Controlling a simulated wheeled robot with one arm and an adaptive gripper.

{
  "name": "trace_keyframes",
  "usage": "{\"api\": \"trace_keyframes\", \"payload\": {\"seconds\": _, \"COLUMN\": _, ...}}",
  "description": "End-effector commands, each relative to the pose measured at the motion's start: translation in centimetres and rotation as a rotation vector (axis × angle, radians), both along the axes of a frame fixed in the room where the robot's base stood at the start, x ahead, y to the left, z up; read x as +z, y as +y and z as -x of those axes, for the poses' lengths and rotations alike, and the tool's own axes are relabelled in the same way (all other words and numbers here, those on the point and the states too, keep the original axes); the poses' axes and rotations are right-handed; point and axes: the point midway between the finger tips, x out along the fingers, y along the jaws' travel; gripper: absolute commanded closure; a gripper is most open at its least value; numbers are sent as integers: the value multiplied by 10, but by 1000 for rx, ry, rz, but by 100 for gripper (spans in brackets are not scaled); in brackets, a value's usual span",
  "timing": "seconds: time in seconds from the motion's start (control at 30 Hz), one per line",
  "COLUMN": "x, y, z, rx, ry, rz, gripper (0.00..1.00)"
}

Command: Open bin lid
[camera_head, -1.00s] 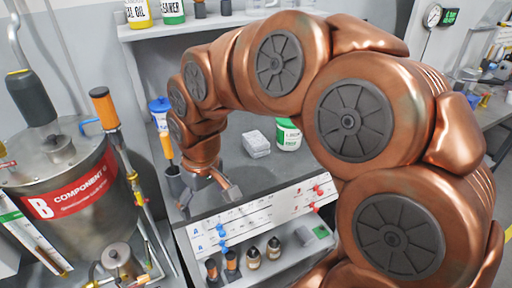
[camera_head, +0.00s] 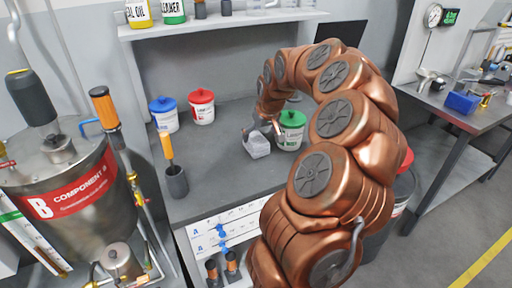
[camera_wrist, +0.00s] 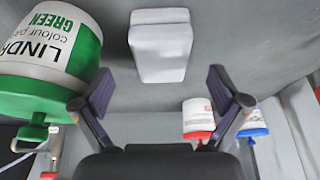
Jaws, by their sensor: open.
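A dark bin-like container (camera_head: 402,192) stands on the floor at the right end of the workbench in the head view. Something red (camera_head: 407,160) shows at its top, and my arm hides much of it, so I cannot tell whether its lid is open. My gripper (camera_head: 264,130) is over the bench, beside a green-lidded white tub (camera_head: 291,130) and a pale block (camera_head: 257,146). In the wrist view my gripper (camera_wrist: 159,88) has its two fingers wide apart and empty. The pale block (camera_wrist: 160,45) lies beyond the fingertips, and the green tub (camera_wrist: 50,50) is close on the left.
Blue-lidded (camera_head: 163,115) and red-lidded (camera_head: 201,107) tubs stand at the bench's back left. A dark cup (camera_head: 176,182) with an orange-handled tool is near the front left. A metal tank (camera_head: 75,180) stands left. Another table (camera_head: 455,115) is right; floor between is clear.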

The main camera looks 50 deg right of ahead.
Motion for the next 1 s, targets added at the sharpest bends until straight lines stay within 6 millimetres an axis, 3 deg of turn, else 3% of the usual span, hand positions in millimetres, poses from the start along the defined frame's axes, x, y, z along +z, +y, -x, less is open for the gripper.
{"api": "trace_keyframes", "payload": {"seconds": 0.6, "x": -53, "y": -5, "z": -18, "rx": 0, "ry": 3, "rz": -3, "gripper": 2}}
{"api": "trace_keyframes", "payload": {"seconds": 0.87, "x": -55, "y": -6, "z": -20, "rx": 0, "ry": 0, "rz": -2, "gripper": 2}}
{"api": "trace_keyframes", "payload": {"seconds": 1.0, "x": -55, "y": -5, "z": -20, "rx": 0, "ry": 0, "rz": -2, "gripper": 16}}
